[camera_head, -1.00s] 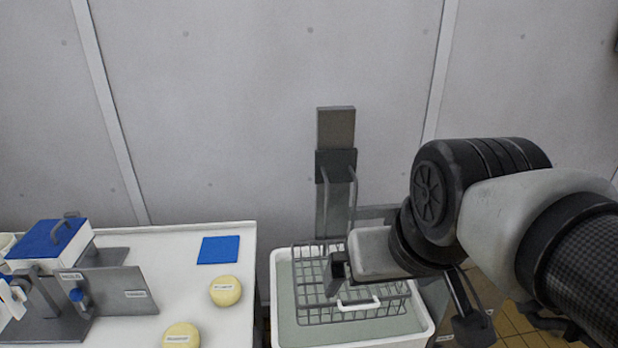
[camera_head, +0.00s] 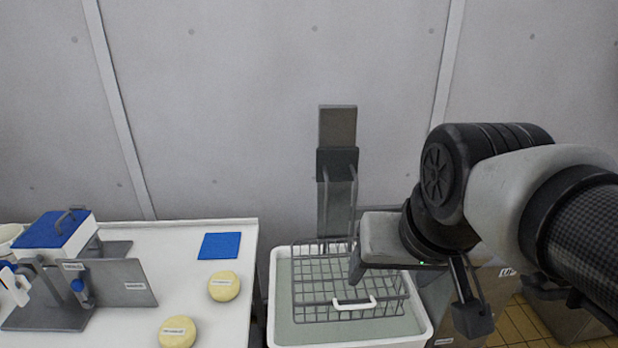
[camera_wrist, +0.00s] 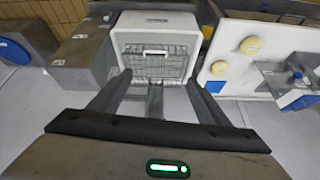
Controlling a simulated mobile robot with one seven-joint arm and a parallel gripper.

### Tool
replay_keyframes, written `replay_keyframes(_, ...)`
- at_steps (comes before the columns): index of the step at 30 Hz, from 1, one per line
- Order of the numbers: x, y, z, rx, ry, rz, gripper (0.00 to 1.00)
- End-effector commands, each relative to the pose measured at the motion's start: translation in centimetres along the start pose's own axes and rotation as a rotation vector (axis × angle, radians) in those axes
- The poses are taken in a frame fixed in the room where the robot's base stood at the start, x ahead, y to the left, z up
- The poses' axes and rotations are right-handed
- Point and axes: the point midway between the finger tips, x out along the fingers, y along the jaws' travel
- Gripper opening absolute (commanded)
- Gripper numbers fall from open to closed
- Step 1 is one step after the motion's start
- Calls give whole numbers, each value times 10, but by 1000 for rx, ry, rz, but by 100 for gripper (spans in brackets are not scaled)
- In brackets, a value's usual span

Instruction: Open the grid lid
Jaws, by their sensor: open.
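The grid lid (camera_head: 320,290) is a grey wire grid with a white handle (camera_head: 354,305) on its near side. It lies flat, apparently closed, over a white vat (camera_head: 282,336) with grey-green contents. In the wrist view the lid (camera_wrist: 172,68) and the vat (camera_wrist: 185,22) lie beyond my fingers. My gripper (camera_head: 357,272) is above the right part of the lid and hides some of its bars. In the wrist view my gripper (camera_wrist: 158,82) has its fingers spread, with nothing between them. I cannot tell its exact height above the handle.
A grey upright post (camera_head: 337,160) with rods stands behind the vat against the wall. On the left, a white table (camera_head: 205,300) holds a blue pad (camera_head: 219,246), two pale yellow rounds (camera_head: 223,286) and a blue-topped device (camera_head: 55,232). Grey boxes stand right of the vat.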

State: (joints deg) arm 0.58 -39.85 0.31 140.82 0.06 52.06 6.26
Motion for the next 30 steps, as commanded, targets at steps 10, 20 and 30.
replay_keyframes(10,140,7,-57,966,-170,128,28)
replay_keyframes(20,208,12,-82,1432,-217,227,28)
replay_keyframes(30,260,14,-66,1435,-220,231,28)
